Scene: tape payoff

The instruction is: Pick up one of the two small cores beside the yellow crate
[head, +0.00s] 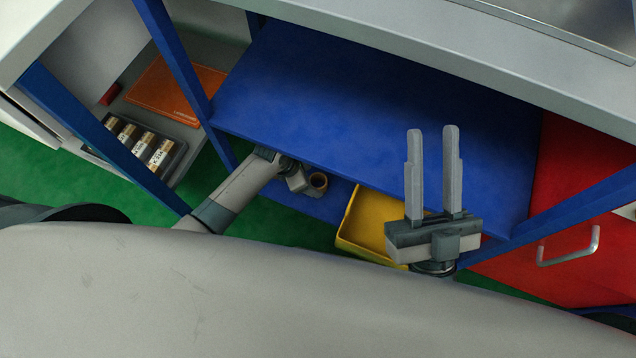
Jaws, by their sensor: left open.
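The yellow crate (349,244) sits low, partly under the blue shelf (370,110) and partly hidden by my right gripper. I cannot make out a second core.
Blue posts (170,60) frame the shelf. At the left, a dark tray (173,165) holds several rolls beside an orange mat (175,92). A red cabinet with a metal handle (568,258) stands at the right. The blue shelf top is bare.

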